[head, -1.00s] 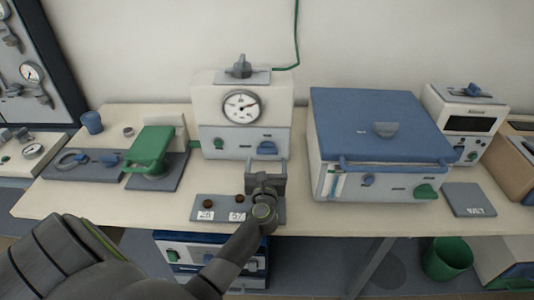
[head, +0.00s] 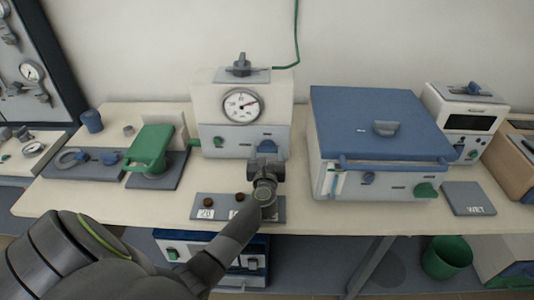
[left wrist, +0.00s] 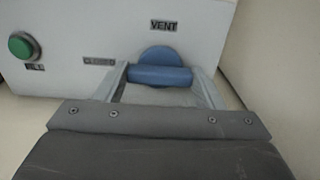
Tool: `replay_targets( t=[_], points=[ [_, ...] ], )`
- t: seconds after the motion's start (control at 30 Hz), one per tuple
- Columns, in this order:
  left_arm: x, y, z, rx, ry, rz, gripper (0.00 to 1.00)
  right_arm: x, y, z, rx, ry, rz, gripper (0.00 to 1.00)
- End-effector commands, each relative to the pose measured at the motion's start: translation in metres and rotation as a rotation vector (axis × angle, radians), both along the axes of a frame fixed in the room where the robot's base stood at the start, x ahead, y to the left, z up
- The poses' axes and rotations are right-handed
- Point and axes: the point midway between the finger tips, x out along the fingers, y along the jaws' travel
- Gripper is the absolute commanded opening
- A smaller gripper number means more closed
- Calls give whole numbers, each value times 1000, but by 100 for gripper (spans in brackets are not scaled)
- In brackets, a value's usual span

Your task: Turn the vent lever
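The blue vent lever (left wrist: 160,75) sits under the VENT label (left wrist: 164,26) on the pale front of the gauge furnace. Its handle lies level across its round blue base. In the head view the lever (head: 267,145) is partly hidden behind my left gripper (head: 266,160). In the left wrist view my left gripper (left wrist: 163,78) is open, with one finger on each side of the handle. The gaps at the handle's ends look very small; I cannot tell whether the fingers touch it. My right gripper is in neither view.
A green button (left wrist: 22,45) is left of the lever. A pressure gauge (head: 241,105) is above. A blue-lidded furnace (head: 375,120) stands close on the right. A grey plate with dark round pieces (head: 222,200) lies below my wrist. A green-handled press (head: 150,150) stands left.

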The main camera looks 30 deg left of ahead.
Motion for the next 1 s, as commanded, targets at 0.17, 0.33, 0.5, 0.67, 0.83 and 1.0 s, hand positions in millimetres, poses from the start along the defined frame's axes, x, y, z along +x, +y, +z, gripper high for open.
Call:
replay_targets(
  t=[0.17,0.33,0.5,0.67,0.83,1.0],
  points=[
    [0,0,0,3,2,0,39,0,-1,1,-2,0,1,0],
    [0,0,1,29,18,0,39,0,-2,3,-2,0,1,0],
    [0,0,1,96,61,0,39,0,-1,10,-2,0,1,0],
    [0,-1,2,200,125,0,39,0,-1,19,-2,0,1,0],
    [0,-1,2,336,208,-1,39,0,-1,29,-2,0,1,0],
    [0,-1,2,474,293,-1,39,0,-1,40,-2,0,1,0]
  ],
)
